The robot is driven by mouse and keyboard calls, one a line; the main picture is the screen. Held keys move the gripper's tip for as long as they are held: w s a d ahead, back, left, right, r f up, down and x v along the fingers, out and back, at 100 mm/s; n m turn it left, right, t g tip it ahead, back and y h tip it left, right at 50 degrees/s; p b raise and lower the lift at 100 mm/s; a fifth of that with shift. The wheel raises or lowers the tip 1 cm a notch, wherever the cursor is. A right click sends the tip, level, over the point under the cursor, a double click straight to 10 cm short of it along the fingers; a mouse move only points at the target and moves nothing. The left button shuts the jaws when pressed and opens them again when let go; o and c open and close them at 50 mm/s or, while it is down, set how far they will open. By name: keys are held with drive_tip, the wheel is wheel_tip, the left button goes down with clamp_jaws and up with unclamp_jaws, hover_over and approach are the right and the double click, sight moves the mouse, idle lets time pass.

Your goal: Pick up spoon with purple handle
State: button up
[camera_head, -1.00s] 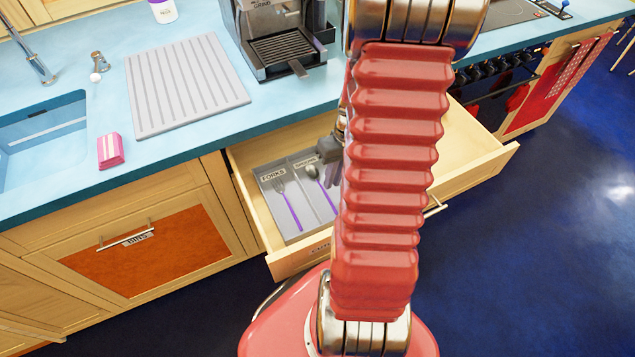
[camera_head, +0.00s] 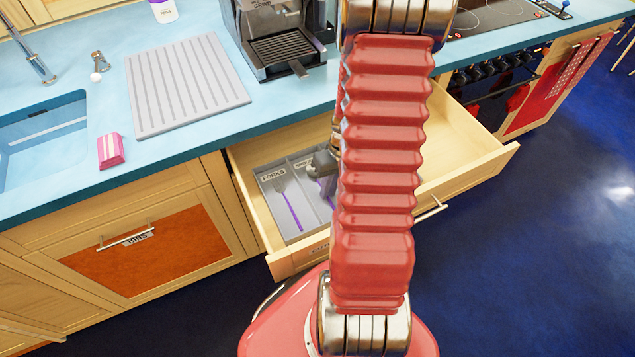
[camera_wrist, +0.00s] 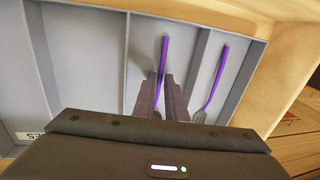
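The spoon with the purple handle (camera_head: 330,193) lies in a middle compartment of the grey cutlery tray (camera_head: 262,203) in the open drawer. In the wrist view its purple handle (camera_wrist: 164,55) runs down between my two fingers. The spoon's bowl is hidden by my gripper. My gripper (camera_wrist: 160,85) is over this compartment, its fingers a little apart with a gap around the handle; I cannot tell whether they touch it. In the head view my gripper (camera_head: 323,166) is partly hidden by my arm.
A fork with a purple handle (camera_head: 289,206) lies in the neighbouring compartment, and it also shows in the wrist view (camera_wrist: 216,80). Thin dividers stand close on both sides of the spoon. The wooden drawer (camera_head: 450,165) is pulled out below the blue counter (camera_head: 190,145).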

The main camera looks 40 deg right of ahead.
drive_tip(key=shift+f, duration=0.2)
drive_tip(key=shift+c, duration=0.5)
clamp_jaws()
drive_tip(key=shift+r, duration=0.15)
wheel_tip(320, 180, up, 10)
idle(0.7)
idle(0.5)
